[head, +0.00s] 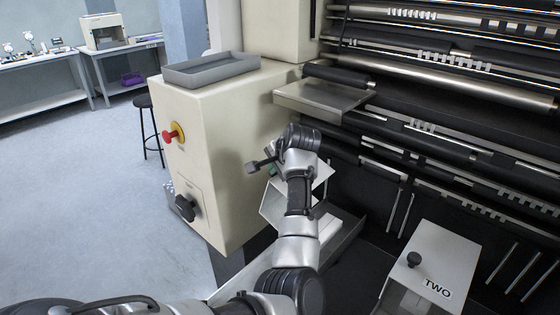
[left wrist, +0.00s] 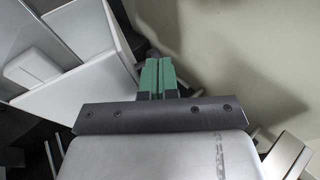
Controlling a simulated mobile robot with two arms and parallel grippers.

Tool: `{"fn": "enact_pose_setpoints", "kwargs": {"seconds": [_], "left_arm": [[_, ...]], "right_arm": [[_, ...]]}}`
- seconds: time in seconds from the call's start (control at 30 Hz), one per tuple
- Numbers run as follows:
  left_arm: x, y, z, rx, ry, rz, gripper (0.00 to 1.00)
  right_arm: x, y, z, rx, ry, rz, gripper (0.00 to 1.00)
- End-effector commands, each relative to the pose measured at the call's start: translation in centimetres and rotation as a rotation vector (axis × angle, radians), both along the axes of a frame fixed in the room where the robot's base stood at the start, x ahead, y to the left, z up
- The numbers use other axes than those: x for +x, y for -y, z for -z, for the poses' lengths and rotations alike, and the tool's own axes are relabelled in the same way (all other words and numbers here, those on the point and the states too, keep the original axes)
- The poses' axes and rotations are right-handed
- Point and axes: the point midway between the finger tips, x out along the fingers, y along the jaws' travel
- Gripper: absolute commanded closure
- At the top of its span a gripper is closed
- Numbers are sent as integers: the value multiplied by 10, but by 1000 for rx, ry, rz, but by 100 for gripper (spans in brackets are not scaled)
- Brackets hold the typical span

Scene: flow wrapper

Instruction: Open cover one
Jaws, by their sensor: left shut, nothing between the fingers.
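My left gripper (head: 272,171) is beside the cream cabinet's right side, its green fingers small and partly hidden by my wrist. In the left wrist view its green fingers (left wrist: 157,76) are shut together with nothing between them. A white angled box-like part (head: 275,208) lies below and behind my left forearm, largely hidden by it. White panels (left wrist: 90,85) fill the left of the wrist view, close to the fingers; I cannot tell whether they touch. No label ONE is visible, so I cannot confirm which part is cover one. My right gripper is not in view.
A white cover marked TWO (head: 433,262), with a black knob, stands at lower right. The cream cabinet (head: 225,150) carries a red button, a black knob and a grey tray (head: 210,68). A metal plate (head: 322,98) and rollers are above my wrist. Open floor lies left.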

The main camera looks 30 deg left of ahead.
Motion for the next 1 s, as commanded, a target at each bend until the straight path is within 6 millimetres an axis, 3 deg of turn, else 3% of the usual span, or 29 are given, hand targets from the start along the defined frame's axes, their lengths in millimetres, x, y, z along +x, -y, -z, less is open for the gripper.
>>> {"fn": "enact_pose_setpoints", "kwargs": {"seconds": [0.03, 0.3, 0.6, 1.0], "left_arm": [[0, -8, -9, -30, -8, -4, 100], [4, -38, 9, -200, -32, -3, 100], [6, -44, 20, -255, -35, -1, 100], [6, -43, 13, -253, -35, -1, 100]], "right_arm": [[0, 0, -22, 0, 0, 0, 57], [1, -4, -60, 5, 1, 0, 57], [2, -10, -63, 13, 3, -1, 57], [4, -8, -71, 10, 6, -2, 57]]}}
